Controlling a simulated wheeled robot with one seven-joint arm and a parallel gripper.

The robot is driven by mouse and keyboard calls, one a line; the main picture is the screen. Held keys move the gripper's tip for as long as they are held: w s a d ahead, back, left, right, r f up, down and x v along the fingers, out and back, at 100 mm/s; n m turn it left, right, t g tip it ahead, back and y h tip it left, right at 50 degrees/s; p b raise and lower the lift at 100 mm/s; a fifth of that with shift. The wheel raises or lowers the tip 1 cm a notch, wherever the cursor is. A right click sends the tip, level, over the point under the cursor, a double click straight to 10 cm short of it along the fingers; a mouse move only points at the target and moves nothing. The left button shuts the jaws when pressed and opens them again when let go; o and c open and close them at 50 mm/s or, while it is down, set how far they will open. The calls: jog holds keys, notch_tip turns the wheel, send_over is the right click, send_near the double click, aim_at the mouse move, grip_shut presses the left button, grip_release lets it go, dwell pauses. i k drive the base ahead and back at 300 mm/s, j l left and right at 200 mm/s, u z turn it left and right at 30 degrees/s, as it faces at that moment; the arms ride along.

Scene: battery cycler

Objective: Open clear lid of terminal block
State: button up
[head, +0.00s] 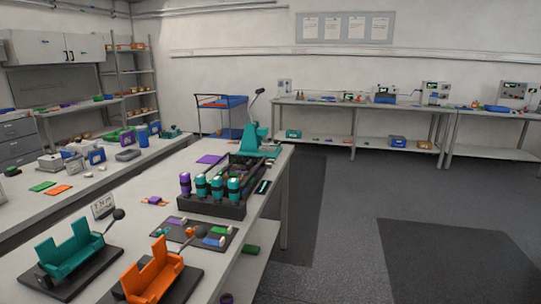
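I cannot make out a terminal block or a clear lid for certain at this size. A dark tray (211,208) on the near bench holds several purple and teal cylinders. Behind it stands a teal device (256,142) with a dark round-ended lever. In front of it, a dark flat board (190,236) carries small purple, green, blue and white pieces. A teal holder (70,250) and an orange holder (152,272) stand on dark bases at the bench's near end, with dark ball-ended levers beside them. My gripper is not in view.
The near bench (136,208) runs away from me, with a second cluttered bench (20,208) to its left. Open grey floor (345,262) with dark mats lies to the right. Benches with instruments (383,96) line the back wall. A blue cart (222,103) stands near it.

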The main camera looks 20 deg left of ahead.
aim_at(250, 164)
jog(key=i+u, duration=0.1)
jog(key=i, duration=0.8)
jog(key=i+l+u, duration=0.1)
jog(key=i, duration=0.8)
jog(key=l, duration=0.1)
